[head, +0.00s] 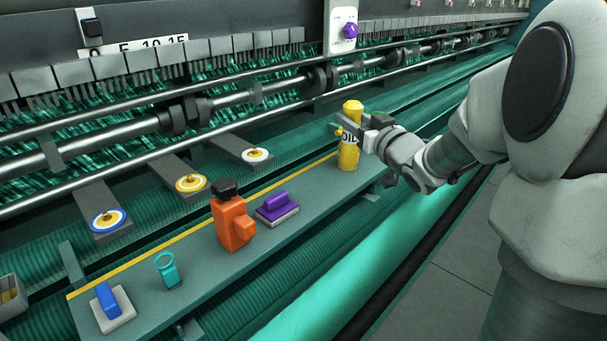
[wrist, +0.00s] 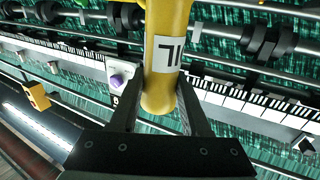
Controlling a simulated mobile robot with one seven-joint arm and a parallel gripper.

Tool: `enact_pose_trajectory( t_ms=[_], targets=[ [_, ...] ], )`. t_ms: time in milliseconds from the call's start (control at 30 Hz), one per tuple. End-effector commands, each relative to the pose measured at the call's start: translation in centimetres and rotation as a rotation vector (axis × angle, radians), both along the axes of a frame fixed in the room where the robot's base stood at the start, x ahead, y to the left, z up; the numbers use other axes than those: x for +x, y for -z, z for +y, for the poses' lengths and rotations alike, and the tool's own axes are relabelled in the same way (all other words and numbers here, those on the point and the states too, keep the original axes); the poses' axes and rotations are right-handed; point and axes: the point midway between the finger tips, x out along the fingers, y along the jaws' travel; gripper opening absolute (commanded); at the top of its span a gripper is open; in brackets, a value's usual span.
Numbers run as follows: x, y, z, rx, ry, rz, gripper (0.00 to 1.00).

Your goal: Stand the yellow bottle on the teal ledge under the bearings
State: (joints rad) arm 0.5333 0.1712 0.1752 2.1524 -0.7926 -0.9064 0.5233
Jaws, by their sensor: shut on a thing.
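The yellow bottle (head: 349,156), with a white label, is upright at the far right end of the teal ledge (head: 312,188). My gripper (head: 361,129) comes from the right and is shut on it at its upper part. I cannot tell whether the bottle's base touches the ledge. In the wrist view the bottle (wrist: 163,95) lies between the two dark fingers of my gripper (wrist: 161,80). Its label shows partly. Dark bearings (head: 186,114) sit on a metal rod above and behind the ledge.
On the ledge stand an orange bottle (head: 232,224), a purple-handled block (head: 276,207), a teal ringed item (head: 167,271) and a blue-handled block (head: 112,304). Blue, yellow and white discs (head: 191,183) sit on brackets behind. The ledge is bare between the purple block and the yellow bottle.

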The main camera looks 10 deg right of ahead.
Motion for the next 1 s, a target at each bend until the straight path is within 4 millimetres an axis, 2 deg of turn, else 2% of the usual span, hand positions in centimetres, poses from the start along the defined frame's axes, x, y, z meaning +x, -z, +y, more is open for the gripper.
enact_pose_trajectory(
  t_ms=[33, 200, 400, 567, 833, 1000],
  targets=[
    [0.4, 1.0, 1.5, 0.003, -0.007, 0.003, 0.0],
    [1.5, 3.3, 5.1, 0.003, -0.006, 0.003, 0.0],
    [2.3, 4.8, 7.7, 0.001, -0.002, 0.001, 0.0],
    [2.5, 5.5, 8.1, 0.001, 0.0, 0.001, 0.0],
    [2.5, 8.9, 8.1, 0.0, 0.0, 0.003, 0.0],
    [2.4, 9.0, 8.1, -0.001, 0.001, -0.001, 0.0]
  ],
)
